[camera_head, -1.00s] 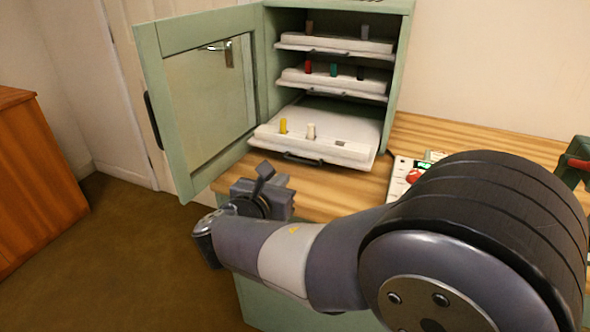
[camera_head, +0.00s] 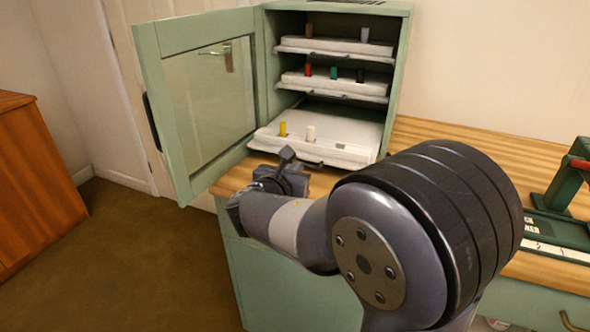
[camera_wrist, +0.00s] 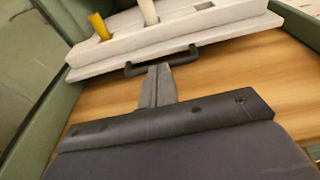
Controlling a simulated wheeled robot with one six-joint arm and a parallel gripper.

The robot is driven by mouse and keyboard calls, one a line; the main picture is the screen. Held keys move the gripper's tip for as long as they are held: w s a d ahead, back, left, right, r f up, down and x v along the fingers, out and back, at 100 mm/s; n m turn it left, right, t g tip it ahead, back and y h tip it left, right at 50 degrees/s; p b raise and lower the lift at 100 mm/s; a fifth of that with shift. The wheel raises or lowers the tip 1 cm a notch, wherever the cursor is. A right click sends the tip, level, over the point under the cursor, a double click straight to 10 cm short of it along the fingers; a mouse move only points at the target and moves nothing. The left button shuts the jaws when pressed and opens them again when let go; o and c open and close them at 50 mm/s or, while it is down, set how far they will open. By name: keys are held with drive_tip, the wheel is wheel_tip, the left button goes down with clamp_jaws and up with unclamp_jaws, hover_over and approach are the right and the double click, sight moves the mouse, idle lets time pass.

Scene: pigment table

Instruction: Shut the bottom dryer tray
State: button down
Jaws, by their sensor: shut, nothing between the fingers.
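The bottom dryer tray (camera_head: 345,153) is white and sticks out of the front of the green dryer cabinet (camera_head: 395,85). A yellow peg (camera_head: 283,129) and a cream peg (camera_head: 310,133) stand on it. Its dark handle (camera_wrist: 162,60) runs along the front edge in the wrist view. My gripper (camera_wrist: 158,68) is shut and empty, its fingertips at or very near the handle; I cannot tell whether they touch. In the head view my gripper (camera_head: 287,155) is in front of the tray and hides part of its front edge.
The cabinet's glazed door (camera_head: 205,100) stands open to the left. The middle tray (camera_head: 335,85) and top tray (camera_head: 335,46) sit inside the cabinet. A dark green device (camera_head: 565,190) stands at the far right.

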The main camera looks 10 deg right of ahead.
sight(323, 131)
drive_tip(key=shift+w+d, duration=0.1)
drive_tip(key=r+x, duration=0.1)
drive_tip(key=x, duration=0.4)
drive_tip(key=r+p+x, duration=0.1)
drive_tip(key=x, duration=0.5)
drive_tip(key=r+x, duration=0.1)
drive_tip(key=x, duration=0.5)
drive_tip(key=shift+w+d+r, duration=0.25)
drive_tip(key=shift+w+d, duration=0.05)
drive_tip(key=shift+d, duration=0.1)
drive_tip(key=shift+w+d, duration=0.1)
drive_tip(key=shift+w, duration=0.1)
drive_tip(key=shift+r, duration=0.15)
drive_tip(key=shift+d+r, duration=0.1)
drive_tip(key=shift+p, duration=0.3)
